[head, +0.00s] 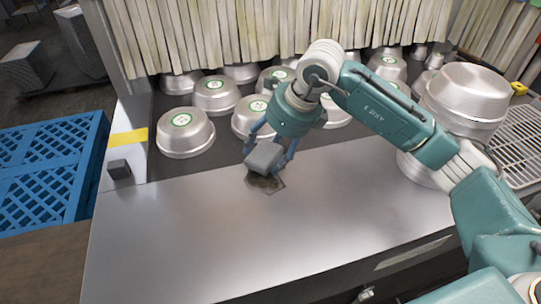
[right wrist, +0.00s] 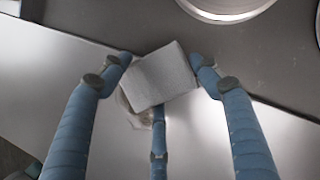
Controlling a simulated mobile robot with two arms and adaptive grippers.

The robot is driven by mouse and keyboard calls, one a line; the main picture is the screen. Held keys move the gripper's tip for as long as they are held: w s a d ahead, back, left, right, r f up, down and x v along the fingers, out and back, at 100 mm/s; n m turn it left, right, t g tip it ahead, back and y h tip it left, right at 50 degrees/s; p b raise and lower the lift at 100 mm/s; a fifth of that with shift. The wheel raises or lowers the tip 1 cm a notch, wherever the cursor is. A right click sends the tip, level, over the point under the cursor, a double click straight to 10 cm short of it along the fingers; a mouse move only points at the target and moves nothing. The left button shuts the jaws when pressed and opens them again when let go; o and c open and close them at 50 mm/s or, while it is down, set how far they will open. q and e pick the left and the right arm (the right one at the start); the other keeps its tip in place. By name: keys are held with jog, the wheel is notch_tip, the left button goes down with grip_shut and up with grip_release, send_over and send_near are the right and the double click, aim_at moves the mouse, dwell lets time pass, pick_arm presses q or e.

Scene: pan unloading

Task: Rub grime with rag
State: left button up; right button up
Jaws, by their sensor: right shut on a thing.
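The rag (head: 264,158) is a grey folded block in the fingers of my right gripper (head: 268,152). The gripper is shut on it, and the rag also shows between the blue fingers in the right wrist view (right wrist: 160,76). The grime (head: 265,183) is a brown patch on the metal counter, just below the rag and partly covered by it. In the right wrist view the grime (right wrist: 136,112) shows at the rag's lower left edge. I cannot tell whether the rag touches the counter. My left gripper is not in view.
Several upturned metal pans (head: 185,132) stand on the dark surface behind the counter (head: 190,230), below hanging strips (head: 210,35). A stack of pans (head: 465,95) stands at the right. A blue crate (head: 45,165) is at the left. The front of the counter is clear.

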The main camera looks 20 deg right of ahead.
aim_at(268, 151)
jog(key=shift+w, duration=0.1)
jog(key=shift+w+r+p, duration=0.2)
jog(key=shift+r+p, duration=0.3)
jog(key=shift+s+r+p, duration=0.1)
jog(key=shift+r+p, duration=1)
jog(key=shift+r, duration=1.2)
jog(key=shift+r, duration=0.1)
jog(key=shift+r+p, duration=0.7)
jog(key=shift+r, duration=0.75)
